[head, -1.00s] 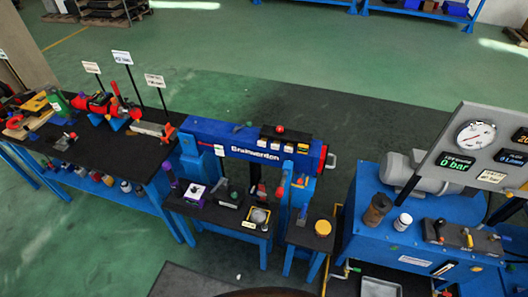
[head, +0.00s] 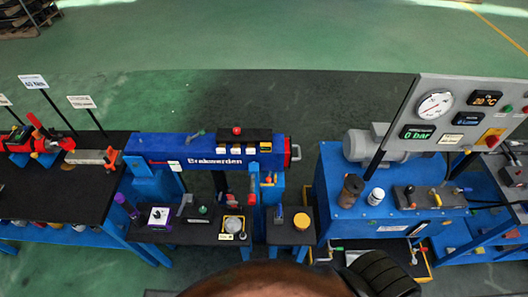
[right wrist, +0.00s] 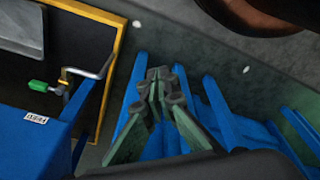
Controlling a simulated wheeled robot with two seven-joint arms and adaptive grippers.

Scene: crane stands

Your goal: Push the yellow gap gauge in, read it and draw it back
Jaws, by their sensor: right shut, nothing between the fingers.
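A blue crane stand (head: 210,150) with a long blue beam stands in the middle of the head view. Several small parts sit on its beam and on the black side tables below. A yellow round piece (head: 301,221) lies on the small right table, and small yellow-orange bits show on the upright above. I cannot tell which of these, if any, is the gap gauge. My right gripper (right wrist: 165,86) shows in the right wrist view, shut and empty, fingertips together, above blue legs and dark floor, touching nothing visible. My left gripper is not in view.
A blue hydraulic unit (head: 338,200) with a grey gauge panel (head: 462,85) stands at right; its display reads 0 bar. A black workbench (head: 60,190) with tools is at left. A black tray with a yellow edge (right wrist: 113,62) lies beside my right gripper.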

